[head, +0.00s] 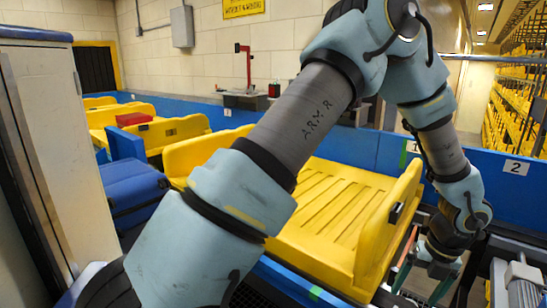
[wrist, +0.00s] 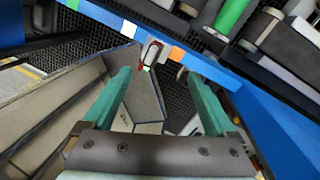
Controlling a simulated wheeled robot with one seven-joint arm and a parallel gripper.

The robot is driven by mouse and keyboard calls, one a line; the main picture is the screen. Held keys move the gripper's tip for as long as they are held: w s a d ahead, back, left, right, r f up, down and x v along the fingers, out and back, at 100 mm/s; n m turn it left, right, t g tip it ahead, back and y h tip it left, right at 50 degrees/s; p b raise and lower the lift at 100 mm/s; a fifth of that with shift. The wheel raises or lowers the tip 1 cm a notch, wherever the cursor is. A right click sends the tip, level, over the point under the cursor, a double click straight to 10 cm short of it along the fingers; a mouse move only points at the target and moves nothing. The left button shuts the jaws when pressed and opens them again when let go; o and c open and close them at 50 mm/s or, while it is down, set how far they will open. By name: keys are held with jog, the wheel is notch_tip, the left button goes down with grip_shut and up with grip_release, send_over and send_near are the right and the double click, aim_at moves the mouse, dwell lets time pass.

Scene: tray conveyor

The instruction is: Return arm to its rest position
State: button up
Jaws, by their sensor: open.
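My gripper (head: 423,285) hangs low at the right of the head view, beside the right end of the nearest yellow tray (head: 345,212). Its teal fingers point down and the lower frame edge comes close below them. In the wrist view my gripper (wrist: 155,74) has its two green fingers spread apart with nothing held between them. My arm reaches up across the middle of the head view and bends down on the right, hiding part of the tray. The visible floor of this tray is ribbed and empty.
More yellow trays (head: 100,115) stand behind on the left, one with a red item (head: 134,119). A blue case (head: 133,187) and a pale cabinet (head: 60,130) stand at left. A blue conveyor wall (head: 345,146) runs behind. A blue rail (wrist: 148,35) crosses beyond the fingers.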

jog(key=w+a+r+n+b, duration=0.25)
jog(key=w+a+n, duration=0.25)
jog(key=a+n, duration=0.55)
jog(key=w+a+r+n+b, duration=0.1)
jog(key=w+a+n+b, duration=0.2)
jog(key=w+a+n, duration=0.55)
jog(key=s+a+n+b, duration=0.1)
jog(key=s+a+n, duration=0.2)
jog(key=a+n, duration=0.7)
jog(key=s+a+r+n+h+b, duration=0.1)
jog(key=s+a+n+b, duration=0.1)
jog(key=a+n, duration=0.8)
jog(key=shift+s+a+t+h, duration=0.3)
jog(key=shift+s+a, duration=0.1)
jog(key=shift+s, duration=0.2)
